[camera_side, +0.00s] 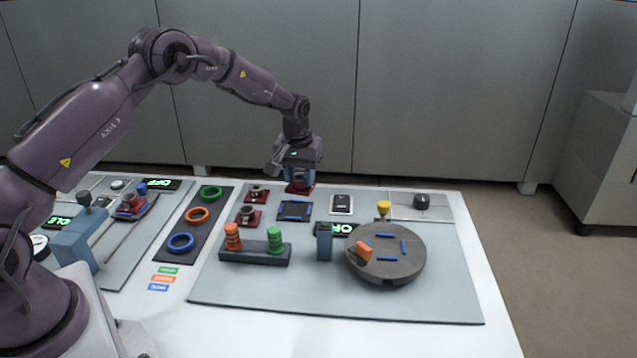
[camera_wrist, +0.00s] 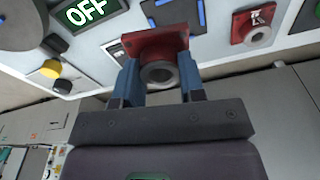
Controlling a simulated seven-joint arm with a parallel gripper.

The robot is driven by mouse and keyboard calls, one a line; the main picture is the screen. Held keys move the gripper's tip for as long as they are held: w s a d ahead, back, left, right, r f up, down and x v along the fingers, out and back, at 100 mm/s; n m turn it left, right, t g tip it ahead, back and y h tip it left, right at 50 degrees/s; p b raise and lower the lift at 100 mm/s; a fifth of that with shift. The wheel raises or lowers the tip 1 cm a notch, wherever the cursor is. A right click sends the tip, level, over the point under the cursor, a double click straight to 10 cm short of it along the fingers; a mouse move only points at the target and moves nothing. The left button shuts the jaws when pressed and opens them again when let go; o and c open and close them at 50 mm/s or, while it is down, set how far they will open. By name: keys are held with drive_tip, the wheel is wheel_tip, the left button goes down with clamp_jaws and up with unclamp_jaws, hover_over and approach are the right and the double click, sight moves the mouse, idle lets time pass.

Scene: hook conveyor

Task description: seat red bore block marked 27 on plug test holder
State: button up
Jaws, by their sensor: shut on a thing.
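My gripper (camera_side: 299,178) is shut on a red bore block (camera_side: 300,188) at the back edge of the table. In the wrist view the blue fingers of my gripper (camera_wrist: 160,84) stand either side of the red block (camera_wrist: 150,42), whose round grey bore faces the camera. No number is legible on it. A dark square fixture with blue edges (camera_side: 294,210), perhaps the plug test holder, lies just in front of the held block. It is partly seen in the wrist view (camera_wrist: 172,14), beyond the block.
Two other red blocks (camera_side: 256,194) (camera_side: 248,217) stand left of the square fixture. A grey turntable (camera_side: 387,268), a peg rack (camera_side: 254,254) and a blue post (camera_side: 324,247) stand nearer. A white device (camera_side: 341,204) is to the right. The mat's front is clear.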

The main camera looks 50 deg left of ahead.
drive_tip(key=a+n, duration=0.1)
drive_tip(key=a+f+n, duration=0.1)
drive_tip(key=shift+w+a, duration=0.1)
drive_tip(key=shift+a, duration=0.3)
drive_tip(key=shift+a+f, duration=0.15)
drive_tip(key=shift+f, duration=2.7)
drive_tip(key=shift+f, duration=0.65)
drive_tip(key=o, duration=1.6)
drive_tip(key=shift+r, duration=3.5)
